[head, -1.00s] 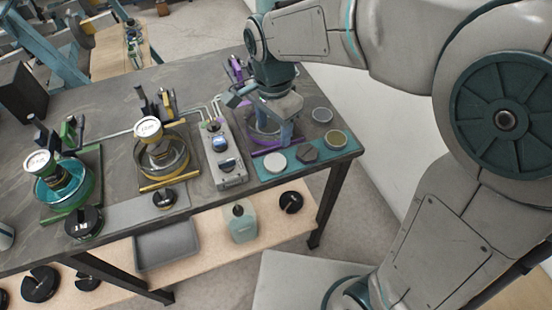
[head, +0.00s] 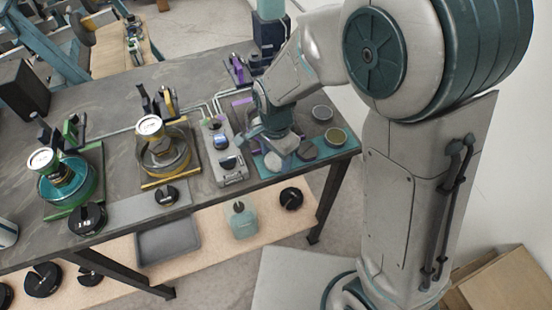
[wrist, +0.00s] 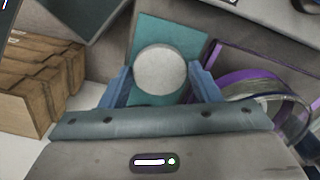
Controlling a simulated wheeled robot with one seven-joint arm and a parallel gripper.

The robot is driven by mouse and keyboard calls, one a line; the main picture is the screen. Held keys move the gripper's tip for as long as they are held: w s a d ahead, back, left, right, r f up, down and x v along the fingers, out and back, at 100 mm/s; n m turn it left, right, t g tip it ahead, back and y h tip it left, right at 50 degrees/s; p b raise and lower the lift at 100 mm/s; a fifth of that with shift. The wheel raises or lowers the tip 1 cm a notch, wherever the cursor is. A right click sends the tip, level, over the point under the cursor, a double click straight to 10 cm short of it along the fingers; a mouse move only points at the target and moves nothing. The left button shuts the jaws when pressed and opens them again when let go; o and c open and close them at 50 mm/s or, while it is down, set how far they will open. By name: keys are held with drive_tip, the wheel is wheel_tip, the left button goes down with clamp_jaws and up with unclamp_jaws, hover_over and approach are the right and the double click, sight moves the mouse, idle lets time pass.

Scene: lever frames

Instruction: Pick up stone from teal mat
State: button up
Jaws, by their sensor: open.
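The teal mat (head: 325,157) lies at the right front corner of the dark table. My gripper (head: 279,149) points down over the mat's left part and hides some of the pale piece. In the wrist view my gripper (wrist: 160,75) is open, with blue fingers on either side of the pale round piece (wrist: 160,70). I cannot tell whether they touch it. The mat (wrist: 165,28) shows around it.
A purple-framed station shows in the wrist view (wrist: 240,65), close to the right finger. A grey control box (head: 222,150) stands left of the mat.

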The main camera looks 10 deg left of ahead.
drive_tip(key=c, duration=0.6)
drive_tip(key=shift+c, duration=0.2)
drive_tip(key=shift+r, duration=0.15)
